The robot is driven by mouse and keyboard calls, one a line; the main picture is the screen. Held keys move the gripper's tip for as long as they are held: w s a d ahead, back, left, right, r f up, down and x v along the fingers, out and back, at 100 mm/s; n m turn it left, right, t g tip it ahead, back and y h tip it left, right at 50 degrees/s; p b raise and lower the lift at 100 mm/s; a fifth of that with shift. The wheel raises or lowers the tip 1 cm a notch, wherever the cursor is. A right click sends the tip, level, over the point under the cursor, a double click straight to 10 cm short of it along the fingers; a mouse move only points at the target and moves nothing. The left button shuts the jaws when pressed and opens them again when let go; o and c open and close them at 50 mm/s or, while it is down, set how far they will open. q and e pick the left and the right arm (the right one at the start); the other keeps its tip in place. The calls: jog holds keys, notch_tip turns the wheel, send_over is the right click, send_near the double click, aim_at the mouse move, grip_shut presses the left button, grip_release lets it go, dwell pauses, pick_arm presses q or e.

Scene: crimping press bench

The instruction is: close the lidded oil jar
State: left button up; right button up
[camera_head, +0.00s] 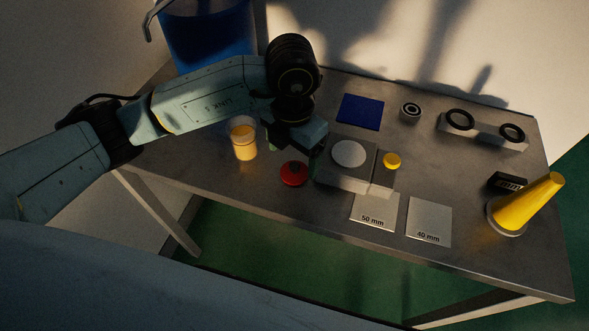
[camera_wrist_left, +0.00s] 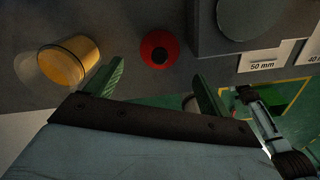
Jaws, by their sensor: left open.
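The oil jar (camera_head: 243,140) is a clear round vessel with amber oil, standing on the left part of the bench. In the left wrist view the jar (camera_wrist_left: 68,62) is at the upper left, outside the fingers. A red round piece with a dark centre (camera_head: 294,173) lies to the right of the jar, apart from it. I cannot tell whether this is the jar's lid. It also shows in the left wrist view (camera_wrist_left: 159,48), just beyond the gap between the fingertips. My left gripper (camera_head: 296,147) is open and empty, above the bench between jar and press block. My right gripper is not seen.
Label cards (camera_head: 375,211), a blue pad (camera_head: 360,111), a ring holder (camera_head: 484,132) and a yellow cone (camera_head: 526,203) are farther off. A blue bin (camera_head: 210,38) stands behind.

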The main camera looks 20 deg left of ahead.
aim_at(294, 165)
pick_arm(q)
jog(key=f, duration=0.5)
jog(key=shift+w+f, duration=0.1)
jog(key=shift+w, duration=0.25)
